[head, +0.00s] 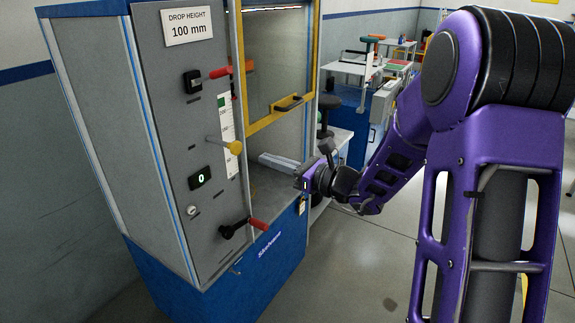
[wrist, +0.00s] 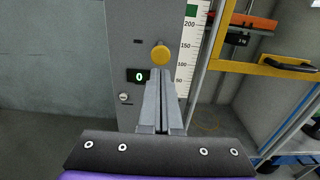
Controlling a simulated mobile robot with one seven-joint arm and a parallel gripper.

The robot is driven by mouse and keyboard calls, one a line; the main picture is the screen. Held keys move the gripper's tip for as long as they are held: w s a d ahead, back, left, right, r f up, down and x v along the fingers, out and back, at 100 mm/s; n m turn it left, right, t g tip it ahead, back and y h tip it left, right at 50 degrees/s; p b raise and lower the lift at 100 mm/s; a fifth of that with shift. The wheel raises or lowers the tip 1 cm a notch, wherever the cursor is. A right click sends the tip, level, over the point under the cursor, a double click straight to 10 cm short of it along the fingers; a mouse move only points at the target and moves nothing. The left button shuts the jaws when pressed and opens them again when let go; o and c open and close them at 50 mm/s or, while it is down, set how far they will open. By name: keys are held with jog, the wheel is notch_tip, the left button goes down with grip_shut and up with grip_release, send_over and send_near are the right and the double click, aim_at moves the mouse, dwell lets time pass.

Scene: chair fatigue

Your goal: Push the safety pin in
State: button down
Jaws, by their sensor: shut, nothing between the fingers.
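The safety pin appears to be the pin with a round yellow knob (head: 235,147) that sticks out of the grey front panel beside the height scale. Its shaft shows between knob and panel in the head view. In the wrist view the yellow knob (wrist: 161,54) is straight ahead, just above my fingertips. My gripper (head: 262,158) is shut and empty, pointing at the panel, a little right of the knob in the head view with a small gap. In the wrist view the closed fingers of my gripper (wrist: 161,73) end just below the knob; contact cannot be told there.
A counter (head: 200,178) shows 0. The yellow-framed door (head: 288,104) with its handle is right of the panel. Open floor lies to the right.

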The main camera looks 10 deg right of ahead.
send_near(225, 142)
jog(key=shift+w+a+f, duration=0.2)
jog(key=shift+w+a, duration=0.2)
jog(key=shift+a, duration=0.1)
jog(key=shift+w+a+f, duration=0.15)
jog(key=shift+w+a, duration=0.2)
jog(key=shift+a, duration=0.15)
jog(key=b+x, duration=0.1)
jog(key=x, duration=0.6)
jog(key=shift+w+a+f, duration=0.1)
jog(key=shift+a, duration=0.05)
jog(key=shift+a+r, duration=0.15)
jog(key=shift+r, duration=0.2)
